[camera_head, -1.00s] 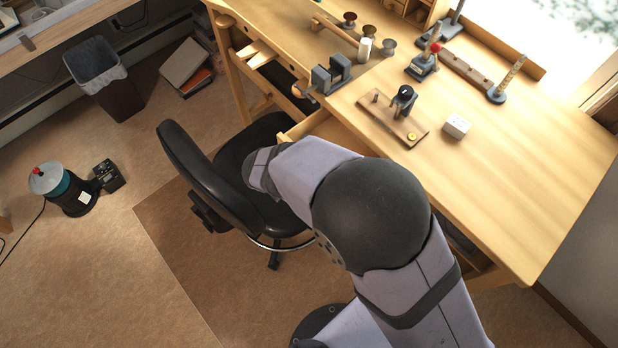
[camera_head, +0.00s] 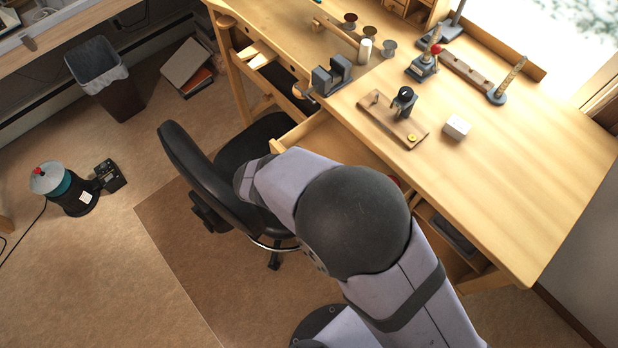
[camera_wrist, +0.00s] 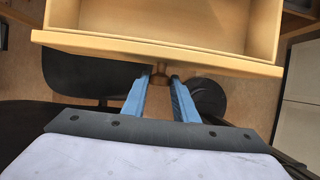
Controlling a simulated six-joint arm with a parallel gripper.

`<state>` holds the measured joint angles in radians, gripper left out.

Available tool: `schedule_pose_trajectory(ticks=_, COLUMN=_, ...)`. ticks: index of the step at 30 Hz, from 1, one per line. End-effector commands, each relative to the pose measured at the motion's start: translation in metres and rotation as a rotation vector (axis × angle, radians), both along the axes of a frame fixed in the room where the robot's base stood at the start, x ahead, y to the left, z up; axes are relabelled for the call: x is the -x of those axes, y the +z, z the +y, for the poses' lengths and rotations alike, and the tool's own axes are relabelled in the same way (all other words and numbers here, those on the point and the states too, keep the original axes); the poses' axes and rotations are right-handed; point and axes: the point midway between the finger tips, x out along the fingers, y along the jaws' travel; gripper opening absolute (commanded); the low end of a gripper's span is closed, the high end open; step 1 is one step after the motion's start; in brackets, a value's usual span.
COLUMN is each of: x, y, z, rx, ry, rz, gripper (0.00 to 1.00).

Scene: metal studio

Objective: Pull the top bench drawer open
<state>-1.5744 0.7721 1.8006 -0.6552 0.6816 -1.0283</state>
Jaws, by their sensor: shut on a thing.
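The top bench drawer (camera_head: 333,138) is partly pulled out from under the wooden bench. In the head view my arm covers most of its front. In the wrist view the drawer front (camera_wrist: 100,46) spans the upper part, with the empty-looking drawer inside behind it. My gripper (camera_wrist: 160,80) has its two blue fingers on either side of the round wooden knob (camera_wrist: 160,69) at the middle of the drawer front, shut on it. The gripper is hidden behind my arm in the head view.
A black office chair (camera_head: 190,175) stands close beside my arm and the drawer front. Open floor lies at the lower left.

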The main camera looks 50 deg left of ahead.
Motion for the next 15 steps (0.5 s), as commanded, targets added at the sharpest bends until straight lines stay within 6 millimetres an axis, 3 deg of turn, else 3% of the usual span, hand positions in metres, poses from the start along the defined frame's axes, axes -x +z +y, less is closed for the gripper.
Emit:
schedule_pose_trajectory(ticks=1, x=0.015, y=0.000, z=0.001, rx=-0.002, ry=0.008, rz=0.002, gripper=0.00)
schedule_pose_trajectory(ticks=6, x=0.049, y=0.000, z=0.001, rx=-0.002, ry=0.006, rz=0.002, gripper=0.00)
schedule_pose_trajectory(ticks=15, x=0.058, y=0.000, z=0.000, rx=-0.001, ry=0.002, rz=0.001, gripper=0.00)
